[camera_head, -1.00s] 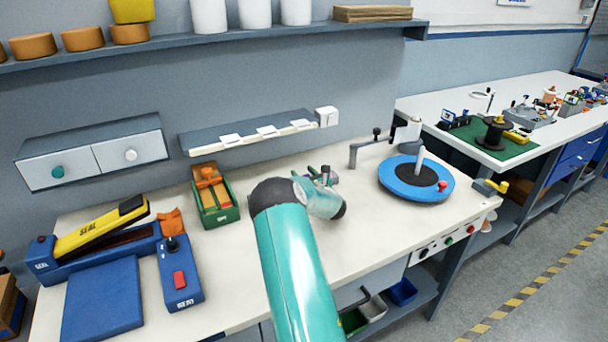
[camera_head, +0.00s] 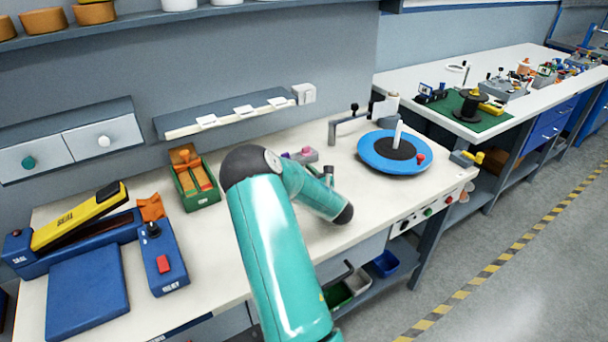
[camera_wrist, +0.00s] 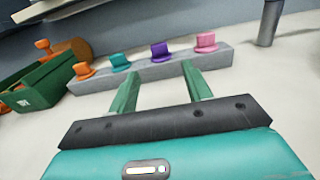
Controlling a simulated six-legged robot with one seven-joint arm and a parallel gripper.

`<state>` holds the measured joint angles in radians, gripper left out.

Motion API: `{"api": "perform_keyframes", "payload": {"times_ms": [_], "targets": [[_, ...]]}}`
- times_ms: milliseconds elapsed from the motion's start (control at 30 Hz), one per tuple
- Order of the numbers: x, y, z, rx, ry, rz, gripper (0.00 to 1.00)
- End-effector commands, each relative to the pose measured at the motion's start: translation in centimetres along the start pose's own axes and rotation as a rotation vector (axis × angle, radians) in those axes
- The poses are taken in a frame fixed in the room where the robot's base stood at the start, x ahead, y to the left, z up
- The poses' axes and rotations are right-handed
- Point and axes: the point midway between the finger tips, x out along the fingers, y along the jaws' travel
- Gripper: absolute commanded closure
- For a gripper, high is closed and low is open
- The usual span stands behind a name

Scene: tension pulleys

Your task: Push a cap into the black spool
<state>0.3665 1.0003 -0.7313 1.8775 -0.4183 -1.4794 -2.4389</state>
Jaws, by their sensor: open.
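Several small caps stand in a row on a grey block (camera_wrist: 148,72) in the wrist view: orange (camera_wrist: 84,70), teal (camera_wrist: 118,61), purple (camera_wrist: 161,51) and pink (camera_wrist: 205,42). In the head view the pink cap (camera_head: 305,151) shows on the block behind my arm, which hides part of the row. My gripper (camera_wrist: 158,80) is open and empty; its two green fingers point toward the block, around the purple cap's direction, seemingly short of it. A black spool (camera_head: 467,106) stands on a green mat (camera_head: 490,122) on the far right bench.
A blue disc (camera_head: 375,165) with a black centre and white post sits right of my arm. A green bin (camera_head: 198,194) with orange pieces, a blue-yellow sealer (camera_head: 85,225) and a control box (camera_head: 160,258) stand left. A shelf (camera_head: 225,113) hangs behind.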

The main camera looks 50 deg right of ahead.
Motion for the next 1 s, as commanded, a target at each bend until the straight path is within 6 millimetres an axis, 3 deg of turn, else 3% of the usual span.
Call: {"api": "perform_keyframes", "payload": {"times_ms": [167,367,533,767,1000], "targets": [[-0.9,0.0,0.1,0.000,0.000,-0.001,0.51],[-0.5,0.3,0.8,0.045,-0.001,-0.018,0.51],[0.8,1.8,4.2,0.302,0.004,-0.115,0.51],[1.3,6.7,9.6,0.869,0.036,-0.279,0.51],[-1.2,14.5,14.0,1.444,0.114,-0.428,0.51]]}}
